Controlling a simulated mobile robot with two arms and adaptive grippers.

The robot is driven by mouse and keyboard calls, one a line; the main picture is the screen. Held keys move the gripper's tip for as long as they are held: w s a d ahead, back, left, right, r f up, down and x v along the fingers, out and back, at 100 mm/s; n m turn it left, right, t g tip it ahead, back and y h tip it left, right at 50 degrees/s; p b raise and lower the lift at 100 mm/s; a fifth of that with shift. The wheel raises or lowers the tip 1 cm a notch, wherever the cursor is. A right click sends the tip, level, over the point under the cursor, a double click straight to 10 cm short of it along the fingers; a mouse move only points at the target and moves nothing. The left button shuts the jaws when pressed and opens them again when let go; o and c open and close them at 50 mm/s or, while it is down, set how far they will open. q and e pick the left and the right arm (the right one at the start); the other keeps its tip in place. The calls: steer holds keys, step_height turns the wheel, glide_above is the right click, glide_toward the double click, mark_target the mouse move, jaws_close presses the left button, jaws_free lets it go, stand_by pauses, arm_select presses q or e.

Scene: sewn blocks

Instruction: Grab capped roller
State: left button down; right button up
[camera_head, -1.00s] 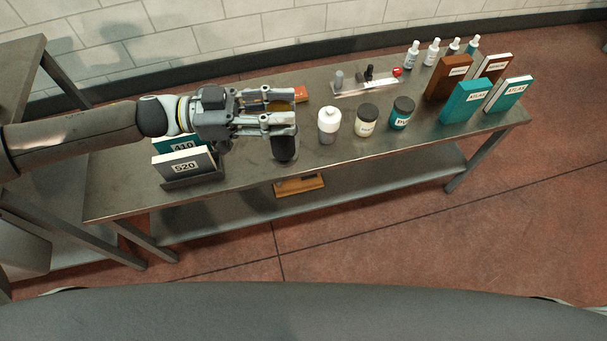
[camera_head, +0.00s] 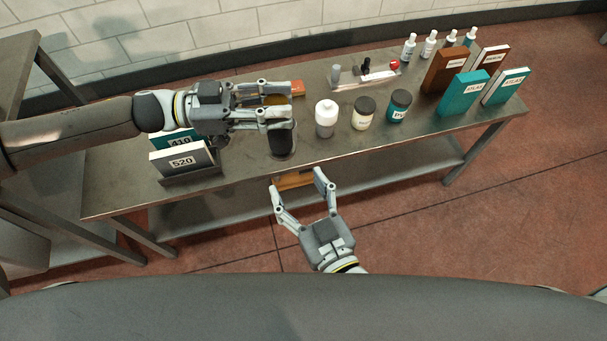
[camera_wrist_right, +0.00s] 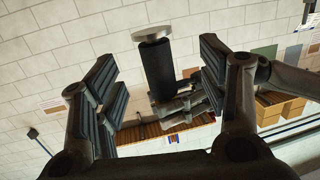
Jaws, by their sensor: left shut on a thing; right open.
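The capped roller (camera_head: 281,139) is a dark cylinder with a wider disc at its lower end, held upright near the table's front edge. An amber part shows between the left fingers above it. My left gripper (camera_head: 281,101) is shut on the roller and hides its middle. In the right wrist view the roller (camera_wrist_right: 156,66) is black with a silver disc, and the left fingers show behind it. My right gripper (camera_head: 298,181) is open and empty, below and in front of the roller. In its wrist view, the roller appears between its spread fingers, but the distance is unclear.
On the steel table (camera_head: 235,180) stand a white bottle (camera_head: 326,119), two dark-lidded jars (camera_head: 363,113), several books (camera_head: 464,94) at right and labelled books (camera_head: 182,162) at left. A wooden item (camera_head: 296,179) lies on the lower shelf. The floor in front is clear.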

arm_select(q)
steer(key=shift+r, duration=0.1)
arm_select(e)
steer(key=t, duration=0.1)
glide_toward(282, 136)
steer(key=x, duration=1.2)
steer(key=shift+w+f, duration=0.2)
steer(key=shift+w, duration=0.05)
steer(key=shift+a, duration=0.1)
steer(key=c, duration=1.2)
arm_select(q)
steer(key=c, duration=1.5)
jaws_free()
arm_select(e)
steer(key=shift+r, duration=0.1)
steer(key=shift+c, duration=0.9)
arm_select(q)
steer(key=o, duration=0.6)
